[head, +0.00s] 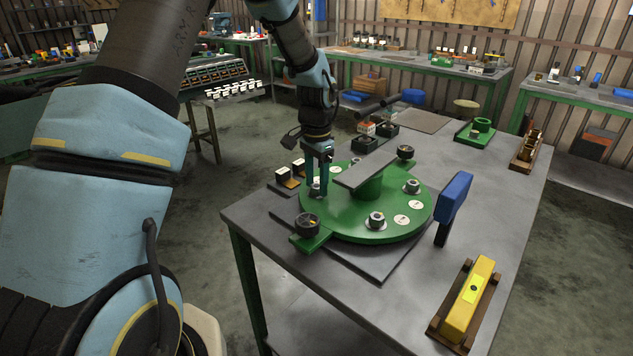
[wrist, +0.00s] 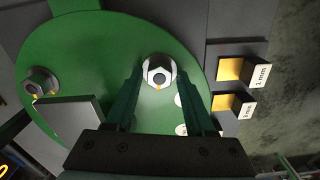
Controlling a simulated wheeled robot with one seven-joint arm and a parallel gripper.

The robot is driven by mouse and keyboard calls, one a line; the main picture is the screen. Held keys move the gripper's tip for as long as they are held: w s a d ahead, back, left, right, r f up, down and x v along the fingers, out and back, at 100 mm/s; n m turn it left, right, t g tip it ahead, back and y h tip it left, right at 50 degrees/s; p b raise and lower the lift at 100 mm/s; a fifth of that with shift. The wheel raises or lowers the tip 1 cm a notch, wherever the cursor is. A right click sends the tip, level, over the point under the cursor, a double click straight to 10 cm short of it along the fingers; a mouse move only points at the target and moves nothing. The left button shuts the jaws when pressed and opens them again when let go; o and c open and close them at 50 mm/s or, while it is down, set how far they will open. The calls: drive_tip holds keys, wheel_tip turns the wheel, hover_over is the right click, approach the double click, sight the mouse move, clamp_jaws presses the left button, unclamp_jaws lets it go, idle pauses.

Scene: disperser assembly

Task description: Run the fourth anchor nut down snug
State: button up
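The round green disperser base (head: 345,228) lies on a grey plate on the bench. A grey bar (head: 366,172) stands raised on its central green post. My gripper (head: 318,188) points down at the left side of the base. In the wrist view a silver hex nut on a washer (wrist: 158,72) lies between my fingertips (wrist: 160,70). The fingers are apart, with a narrow gap showing beside the nut; contact is not visible. Other anchor nuts sit at the front (head: 376,220) and right (head: 411,187) of the base. Another nut (wrist: 40,82) shows at left in the wrist view.
Black knobs (head: 307,225) stand at the base's rim. Shim blocks marked in mm (wrist: 258,74) lie beside it. A blue-headed upright tool (head: 454,196) and a yellow level in a wooden holder (head: 468,300) are at right. The bench's front right is partly clear.

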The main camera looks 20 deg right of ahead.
sight(316, 186)
drive_tip(key=shift+o, duration=0.8)
wheel_tip(316, 186, up, 11)
drive_tip(key=b, duration=0.2)
drive_tip(key=shift+f, duration=0.15)
drive_tip(key=s+a+f+n, duration=0.1)
drive_tip(key=s+a+n, duration=0.2)
drive_tip(key=a, duration=0.7)
drive_tip(key=s+a+f+n+t, duration=0.1)
drive_tip(key=s+a+n, duration=0.3)
drive_tip(key=a, duration=0.5)
drive_tip(key=s+a+f+n, duration=0.2)
drive_tip(key=s+a+n, duration=0.2)
drive_tip(key=a, duration=0.6)
drive_tip(key=shift+a+n+t, duration=0.3)
drive_tip(key=shift+n, duration=0.7)
